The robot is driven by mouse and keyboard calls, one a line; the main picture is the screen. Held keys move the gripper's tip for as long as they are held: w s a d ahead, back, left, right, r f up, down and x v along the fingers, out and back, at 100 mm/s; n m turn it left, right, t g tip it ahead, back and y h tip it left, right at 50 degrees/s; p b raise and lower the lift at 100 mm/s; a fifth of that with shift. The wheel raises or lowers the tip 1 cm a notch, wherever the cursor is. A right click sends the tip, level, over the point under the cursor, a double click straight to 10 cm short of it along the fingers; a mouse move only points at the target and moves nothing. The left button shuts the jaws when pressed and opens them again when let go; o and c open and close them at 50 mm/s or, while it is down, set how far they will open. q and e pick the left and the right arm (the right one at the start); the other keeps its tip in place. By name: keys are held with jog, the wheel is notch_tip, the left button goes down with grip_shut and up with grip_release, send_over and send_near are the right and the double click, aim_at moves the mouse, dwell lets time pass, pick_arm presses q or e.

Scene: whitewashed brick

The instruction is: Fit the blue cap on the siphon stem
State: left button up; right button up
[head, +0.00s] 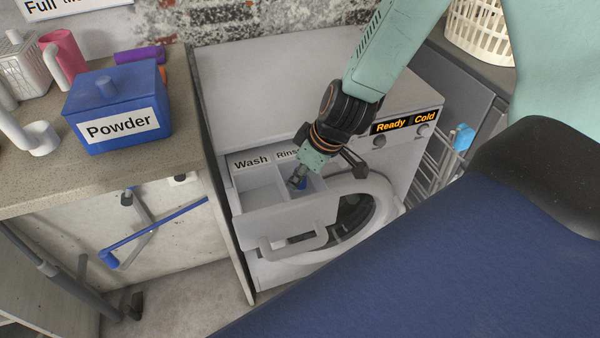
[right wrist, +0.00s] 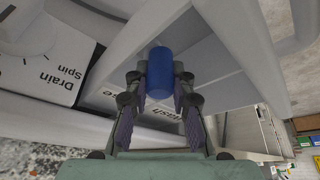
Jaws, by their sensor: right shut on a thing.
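The blue cap (head: 300,184) is in my right gripper (head: 297,179), over the Rinse compartment (head: 318,186) of the pulled-out washer drawer (head: 290,218). In the right wrist view, the blue cap (right wrist: 160,72) stands between the two fingers of my right gripper (right wrist: 162,82), which are shut on it. The siphon stem cannot be made out in either view; the cap and gripper cover part of the compartment. I cannot tell whether the cap touches anything below it. My left gripper is not in view.
The washing machine (head: 270,72) has its round door (head: 352,222) just right of the drawer. The washer top is clear.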

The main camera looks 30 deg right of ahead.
jog(key=shift+s+r, duration=0.15)
jog(key=shift+s, duration=0.05)
jog(key=shift+f, duration=0.2)
jog(key=shift+s+r+p, duration=0.15)
jog(key=shift+s+p, duration=0.15)
jog(key=shift+w, duration=0.2)
jog(key=shift+s+a, duration=0.15)
jog(key=shift+s, duration=0.15)
jog(key=shift+w, duration=0.15)
jog(key=shift+f+b, duration=0.4)
jog(key=shift+f, duration=0.1)
